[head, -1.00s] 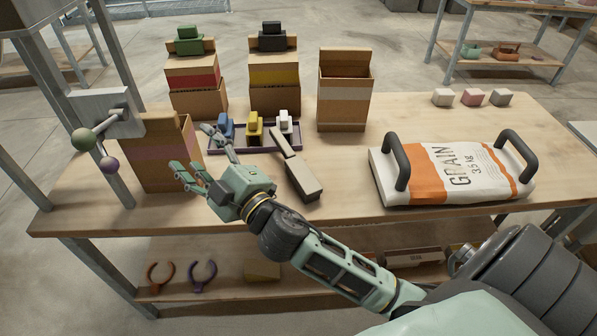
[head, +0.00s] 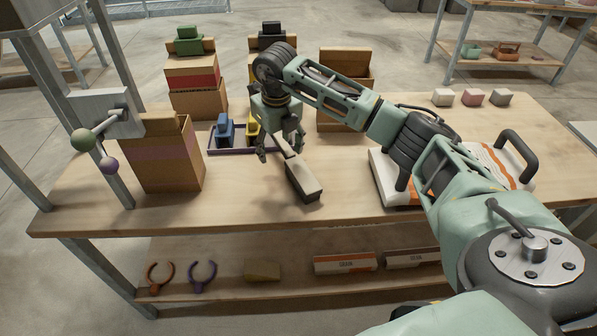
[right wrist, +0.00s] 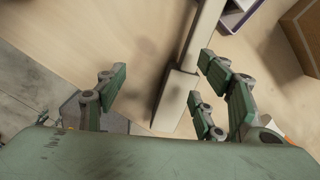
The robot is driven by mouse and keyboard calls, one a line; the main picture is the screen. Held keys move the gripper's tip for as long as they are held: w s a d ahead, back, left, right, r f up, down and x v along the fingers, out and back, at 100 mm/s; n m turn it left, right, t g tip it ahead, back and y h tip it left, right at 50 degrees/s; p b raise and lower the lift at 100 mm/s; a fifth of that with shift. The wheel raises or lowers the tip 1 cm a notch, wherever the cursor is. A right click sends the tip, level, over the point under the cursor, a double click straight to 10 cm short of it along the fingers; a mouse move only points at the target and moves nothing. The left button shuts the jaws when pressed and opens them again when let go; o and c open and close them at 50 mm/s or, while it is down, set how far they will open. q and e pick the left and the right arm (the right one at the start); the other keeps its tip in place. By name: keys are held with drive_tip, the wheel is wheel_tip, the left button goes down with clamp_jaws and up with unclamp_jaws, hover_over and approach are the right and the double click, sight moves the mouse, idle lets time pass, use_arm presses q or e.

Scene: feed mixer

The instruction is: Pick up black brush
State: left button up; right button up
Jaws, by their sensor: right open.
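The brush (head: 303,182) lies on the wooden table with its pale-topped, dark-sided head toward the table's front edge. Its handle runs back and left, partly hidden by my right gripper (head: 281,150). That gripper is open, points down and hangs over the handle end. In the right wrist view the brush (right wrist: 174,104) shows below the open fingers (right wrist: 160,95), nearer the right-hand fingers. I see nothing held. I cannot tell whether a finger touches the brush. My left gripper is not in view.
A purple-rimmed tray (head: 226,152) with small coloured blocks lies behind-left of the brush. A cardboard box (head: 165,160) stands at left. A grain bag (head: 378,180) with dark handles lies at right, partly hidden by my arm. Bare table lies in front of the brush.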

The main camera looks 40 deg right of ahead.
sight(290, 156)
drive_tip(key=d, duration=0.2)
drive_tip(key=d+h, duration=0.1)
drive_tip(key=shift+s+d+r+m+g, duration=0.15)
drive_tip(key=shift+s+r+m+g, duration=0.15)
drive_tip(key=shift+s+r+m, duration=0.1)
drive_tip(key=f, duration=0.2)
drive_tip(key=f+p, duration=0.1)
drive_tip(key=f, duration=0.1)
drive_tip(key=w+f+p, duration=0.1)
drive_tip(key=f, duration=0.1)
drive_tip(key=shift+d+f, duration=0.15)
drive_tip(key=shift+d, duration=0.15)
drive_tip(key=shift+f, duration=0.5)
drive_tip(key=c, duration=1.5)
